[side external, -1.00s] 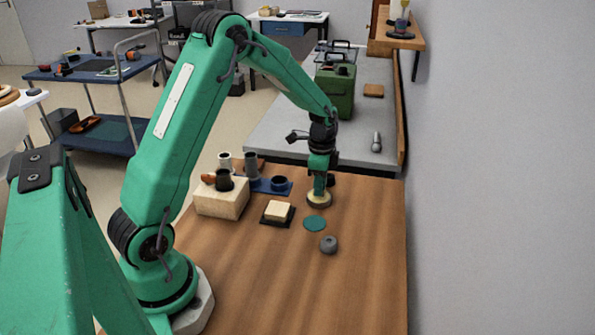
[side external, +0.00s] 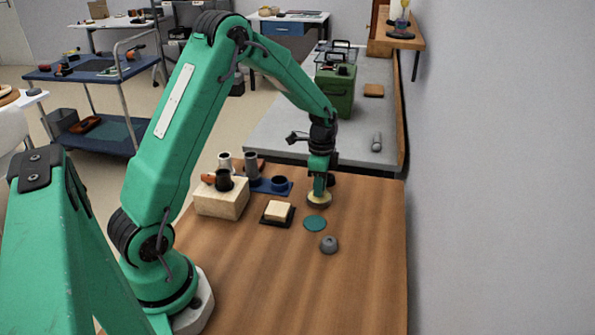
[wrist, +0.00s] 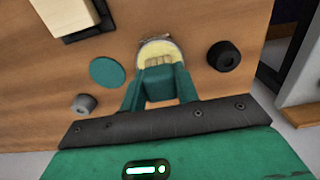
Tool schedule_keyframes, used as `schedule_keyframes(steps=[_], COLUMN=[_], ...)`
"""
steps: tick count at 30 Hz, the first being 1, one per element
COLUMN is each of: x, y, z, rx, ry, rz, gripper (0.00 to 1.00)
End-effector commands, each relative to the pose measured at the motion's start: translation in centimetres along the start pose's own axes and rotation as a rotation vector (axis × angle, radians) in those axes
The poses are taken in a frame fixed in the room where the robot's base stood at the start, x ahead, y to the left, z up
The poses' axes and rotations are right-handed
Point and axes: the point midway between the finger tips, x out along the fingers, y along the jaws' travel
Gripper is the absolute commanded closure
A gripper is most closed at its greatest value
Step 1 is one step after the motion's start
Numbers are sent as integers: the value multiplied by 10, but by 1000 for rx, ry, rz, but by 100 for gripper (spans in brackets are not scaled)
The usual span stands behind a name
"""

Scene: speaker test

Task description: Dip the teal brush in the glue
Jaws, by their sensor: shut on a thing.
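My gripper (side external: 319,186) points down over the round glue pot (side external: 319,203) on the wooden table. In the wrist view my gripper (wrist: 160,78) is shut on the teal brush (wrist: 160,86), with one finger on each side of it. The brush's pale bristles (wrist: 159,61) point into the pot's mouth, over or in the pale yellow glue (wrist: 158,47). I cannot tell how deep the bristle tips are. The pot's near side is hidden by the brush and fingers in the wrist view.
A teal disc (side external: 315,223) and a grey cylinder (side external: 329,245) lie in front of the pot. A black cylinder (wrist: 223,55) stands beside it. A cream block (side external: 277,210) sits on a black plate, left. A wooden block (side external: 222,199) and blue tray (side external: 262,188) stand farther left.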

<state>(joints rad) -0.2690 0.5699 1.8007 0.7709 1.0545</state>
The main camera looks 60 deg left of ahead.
Motion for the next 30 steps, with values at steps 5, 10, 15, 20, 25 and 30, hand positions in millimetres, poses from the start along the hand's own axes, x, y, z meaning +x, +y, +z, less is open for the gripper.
schedule_keyframes(steps=[5, 10, 15, 20, 25, 30], x=[2, 3, 5, 6, 8, 9], y=[0, 0, 0, 0, 0, 0], z=[0, 0, 0, 0, 0, 0], rx=[0, 0, 0, 0, 0, 0], ry=[0, 0, 0, 0, 0, 0], rz=[0, 0, 0, 0, 0, 0], gripper=[88, 88, 88, 88, 88, 88])
